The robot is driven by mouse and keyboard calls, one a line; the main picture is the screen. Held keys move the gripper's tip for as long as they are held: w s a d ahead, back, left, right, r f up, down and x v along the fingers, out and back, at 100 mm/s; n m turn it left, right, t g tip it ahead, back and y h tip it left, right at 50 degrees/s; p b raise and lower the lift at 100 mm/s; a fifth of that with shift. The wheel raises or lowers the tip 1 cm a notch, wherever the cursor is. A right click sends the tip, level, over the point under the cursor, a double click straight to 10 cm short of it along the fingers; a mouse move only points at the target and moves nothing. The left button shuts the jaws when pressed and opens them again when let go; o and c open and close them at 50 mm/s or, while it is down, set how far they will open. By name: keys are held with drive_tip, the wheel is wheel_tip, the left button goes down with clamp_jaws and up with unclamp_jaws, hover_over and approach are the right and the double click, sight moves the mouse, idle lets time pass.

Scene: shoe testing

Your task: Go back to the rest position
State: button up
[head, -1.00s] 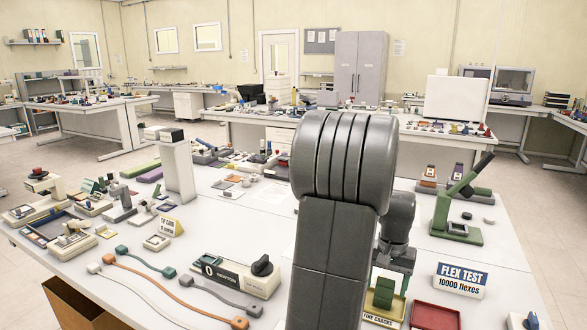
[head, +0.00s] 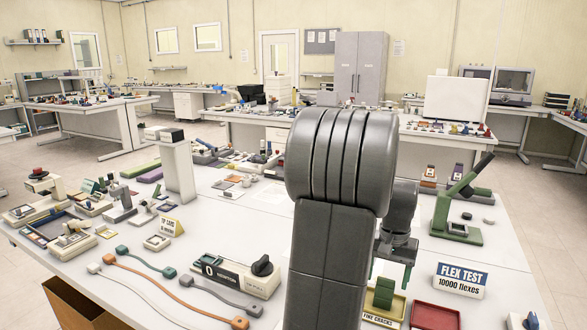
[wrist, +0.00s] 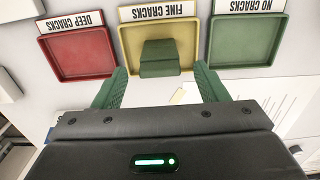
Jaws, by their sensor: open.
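My gripper (head: 396,258) is in the head view, partly hidden behind my own arm, above the sorting trays. In the wrist view my gripper (wrist: 160,95) is open and empty, its two green fingers apart. A green block (wrist: 161,58) sits in the yellow FINE CRACKS tray (wrist: 186,66), ahead of and between the fingers, not gripped. The block (head: 383,292) also shows in the head view, below my gripper.
The red DEEP CRACKS tray (wrist: 80,52) and green NO CRACKS tray (wrist: 246,40) flank the yellow one. A FLEX TEST sign (head: 460,280) and a green lever press (head: 458,215) stand to the right. A counter device (head: 235,275) and coloured cords lie to the left.

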wheel_tip(320, 180, down, 6)
drive_tip(key=shift+r, duration=0.2)
wheel_tip(320, 180, up, 3)
drive_tip(key=shift+r+p, duration=0.1)
drive_tip(key=shift+p, duration=0.85)
drive_tip(key=shift+r, duration=0.3)
wheel_tip(320, 180, up, 5)
drive_tip(key=p, duration=0.2)
drive_tip(key=shift+f+p, duration=0.1)
drive_tip(key=shift+p, duration=0.3)
drive_tip(key=shift+w+f, duration=0.1)
drive_tip(key=shift+f, duration=0.05)
